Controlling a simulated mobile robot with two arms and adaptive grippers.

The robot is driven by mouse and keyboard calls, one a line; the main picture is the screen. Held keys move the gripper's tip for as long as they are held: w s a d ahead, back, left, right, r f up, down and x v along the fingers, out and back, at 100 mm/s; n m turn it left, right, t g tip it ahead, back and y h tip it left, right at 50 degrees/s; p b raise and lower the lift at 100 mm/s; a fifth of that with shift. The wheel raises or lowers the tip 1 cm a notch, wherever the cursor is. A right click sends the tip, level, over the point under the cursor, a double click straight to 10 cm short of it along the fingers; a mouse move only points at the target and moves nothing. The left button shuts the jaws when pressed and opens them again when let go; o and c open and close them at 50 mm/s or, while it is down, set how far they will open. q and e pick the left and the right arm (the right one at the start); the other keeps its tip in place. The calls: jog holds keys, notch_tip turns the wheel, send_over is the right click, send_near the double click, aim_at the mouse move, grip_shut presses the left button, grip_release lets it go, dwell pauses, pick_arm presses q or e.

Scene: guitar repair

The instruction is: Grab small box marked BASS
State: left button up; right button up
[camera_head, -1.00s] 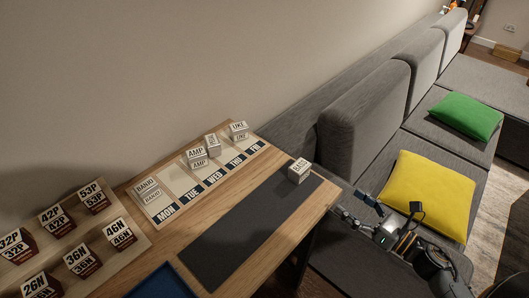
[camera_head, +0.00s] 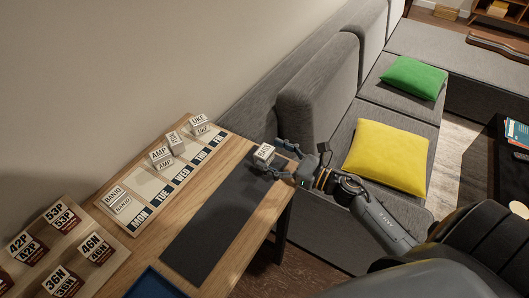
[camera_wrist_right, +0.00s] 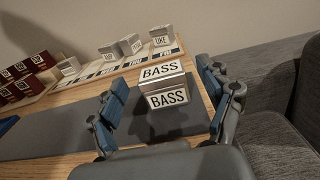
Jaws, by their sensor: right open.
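The small white box marked BASS (camera_head: 264,153) sits at the far right end of the dark mat (camera_head: 221,222) on the wooden table. In the right wrist view the BASS box (camera_wrist_right: 165,86) stands between the two blue-padded fingers of my right gripper (camera_wrist_right: 163,106), with a gap on each side. In the head view my right gripper (camera_head: 271,159) reaches in from the right with its fingers around the box. It is open. My left gripper is not in view.
A weekday board (camera_head: 152,188) beside the mat holds white boxes marked BANJO (camera_head: 119,199), AMP (camera_head: 160,155) and UKE (camera_head: 200,122). A rack (camera_head: 95,270) of red and brown numbered boxes is at left. A grey sofa (camera_head: 300,105) borders the table's right end.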

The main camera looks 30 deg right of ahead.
jog(key=x, duration=0.3)
jog(key=shift+s, duration=0.1)
jog(key=c, duration=1.3)
jog(key=shift+d, duration=0.1)
jog(key=shift+r, duration=0.15)
